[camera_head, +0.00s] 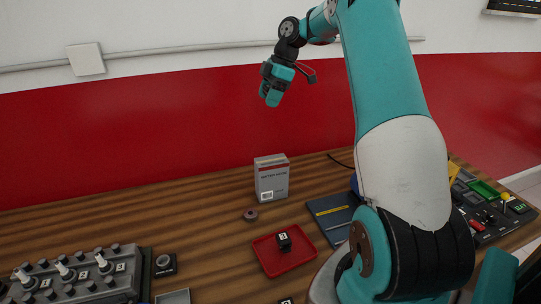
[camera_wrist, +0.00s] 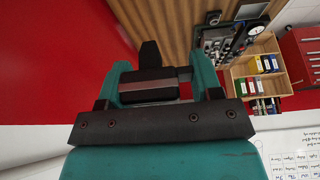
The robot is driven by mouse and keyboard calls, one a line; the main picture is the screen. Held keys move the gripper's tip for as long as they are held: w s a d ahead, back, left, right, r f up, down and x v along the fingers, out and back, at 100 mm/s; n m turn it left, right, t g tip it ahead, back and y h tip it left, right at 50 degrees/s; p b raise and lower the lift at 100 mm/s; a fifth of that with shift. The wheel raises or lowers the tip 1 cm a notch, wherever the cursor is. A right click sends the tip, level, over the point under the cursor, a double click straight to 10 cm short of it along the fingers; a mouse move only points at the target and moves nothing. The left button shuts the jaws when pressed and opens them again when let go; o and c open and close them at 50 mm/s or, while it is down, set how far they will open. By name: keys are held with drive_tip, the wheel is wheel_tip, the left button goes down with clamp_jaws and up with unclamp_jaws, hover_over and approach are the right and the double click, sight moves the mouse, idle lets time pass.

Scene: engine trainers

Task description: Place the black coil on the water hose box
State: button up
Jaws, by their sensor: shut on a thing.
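My gripper (camera_head: 273,95) is raised high above the table, in front of the red wall and above the water hose box. In the wrist view, my gripper (camera_wrist: 160,72) is shut on the black coil (camera_wrist: 148,77), a dark block with a brownish band and a narrower black end sticking out. In the head view I cannot make the coil out clearly at the gripper. The water hose box (camera_head: 271,182) is a small grey and white carton with a reddish top band. It stands upright on the wooden table, and its visible top looks bare.
A red tray (camera_head: 268,258) holds a black cube marked 3 (camera_head: 284,241). A small brown ring (camera_head: 251,214) lies near the box. A panel of knobs (camera_head: 75,278) is at lower left. The table's back left is clear.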

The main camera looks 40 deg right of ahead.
sight(265, 161)
wheel_tip(265, 161, down, 19)
drive_tip(key=p, duration=0.4)
drive_tip(key=shift+f, duration=0.15)
drive_tip(key=shift+f, duration=0.15)
drive_tip(key=o, duration=1)
